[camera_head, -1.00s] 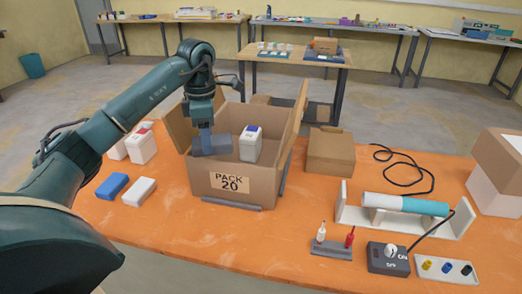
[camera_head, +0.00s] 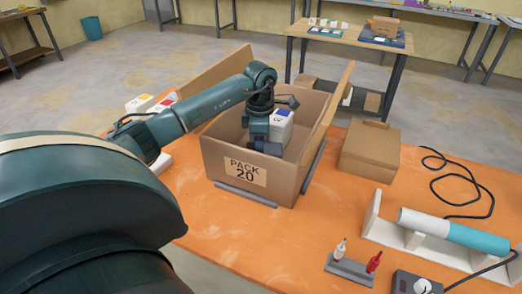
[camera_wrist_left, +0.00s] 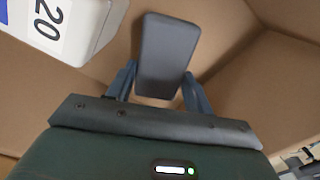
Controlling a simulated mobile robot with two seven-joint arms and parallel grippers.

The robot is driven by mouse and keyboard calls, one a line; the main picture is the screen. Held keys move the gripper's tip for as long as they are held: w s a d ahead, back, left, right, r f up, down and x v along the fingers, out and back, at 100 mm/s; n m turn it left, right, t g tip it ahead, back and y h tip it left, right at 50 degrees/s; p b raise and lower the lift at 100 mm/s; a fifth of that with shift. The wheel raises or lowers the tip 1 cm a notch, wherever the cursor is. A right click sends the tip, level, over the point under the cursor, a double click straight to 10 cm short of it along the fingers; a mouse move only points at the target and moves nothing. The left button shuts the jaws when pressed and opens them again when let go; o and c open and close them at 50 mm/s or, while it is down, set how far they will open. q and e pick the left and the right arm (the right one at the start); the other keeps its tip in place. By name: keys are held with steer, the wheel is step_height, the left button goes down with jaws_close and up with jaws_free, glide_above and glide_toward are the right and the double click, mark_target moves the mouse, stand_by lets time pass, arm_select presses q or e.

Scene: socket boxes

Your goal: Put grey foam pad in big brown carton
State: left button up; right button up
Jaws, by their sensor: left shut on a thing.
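The big brown carton (camera_head: 285,186), marked PACK 20, stands open on the orange table with its flaps spread. My left gripper (camera_head: 264,148) is down inside it. In the left wrist view the grey foam pad (camera_wrist_left: 168,50) sits between the fingers of the gripper (camera_wrist_left: 160,88), which is shut on it. The carton's brown inner walls (camera_wrist_left: 235,70) surround the pad there. In the head view the gripper and carton mostly hide the pad. Whether it touches the carton floor I cannot tell. My right gripper is not in view.
A white box with a blue top (camera_head: 281,126) stands in the carton close beside my gripper; its labelled side (camera_wrist_left: 60,25) shows in the wrist view. A closed brown box (camera_head: 370,150) and a white-and-teal cylinder (camera_head: 450,231) on a stand lie to the right.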

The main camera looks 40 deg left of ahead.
arm_select(q)
step_height(320, 180, down, 2)
steer(key=shift+f, duration=0.4)
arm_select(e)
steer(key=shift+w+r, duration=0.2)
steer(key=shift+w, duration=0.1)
arm_select(q)
steer(key=shift+f, duration=0.1)
steer(key=o, duration=0.9)
steer(key=shift+o, duration=0.2)
step_height(320, 180, up, 12)
steer(key=b, duration=0.1)
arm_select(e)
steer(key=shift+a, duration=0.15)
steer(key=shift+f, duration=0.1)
